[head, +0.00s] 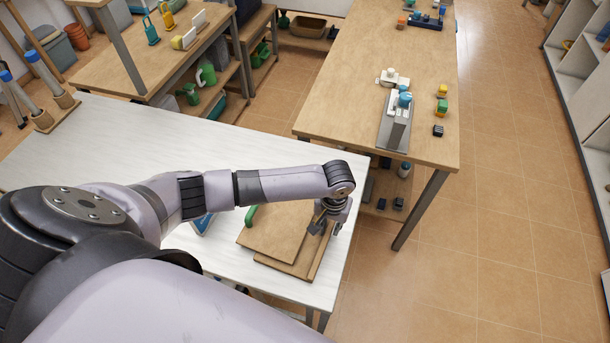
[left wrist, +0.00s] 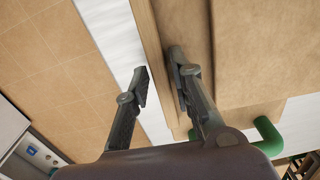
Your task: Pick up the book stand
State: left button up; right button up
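The book stand (head: 273,232), a pale brown wooden piece with a flat panel and a raised edge strip, lies on the white table (head: 130,130). My left gripper (head: 325,222) is at its right end, pointing down. In the left wrist view the book stand (left wrist: 230,50) fills the upper right. The left gripper (left wrist: 163,82) is open there, one finger on each side of the stand's edge strip, with a gap left between fingers and strip. Whether a finger touches the wood I cannot tell. My right gripper is not in view.
A green bent handle-like part (left wrist: 266,134) is beside the stand. A blue item (head: 203,223) lies partly hidden behind my arm. A wooden table (head: 350,110) with a grey device (head: 396,122) and small blocks stands across a gap. Tiled floor (head: 500,220) is clear at right.

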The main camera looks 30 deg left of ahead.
pick_arm(q)
grip_shut()
jog(key=shift+w+r, duration=0.1)
dwell(0.6)
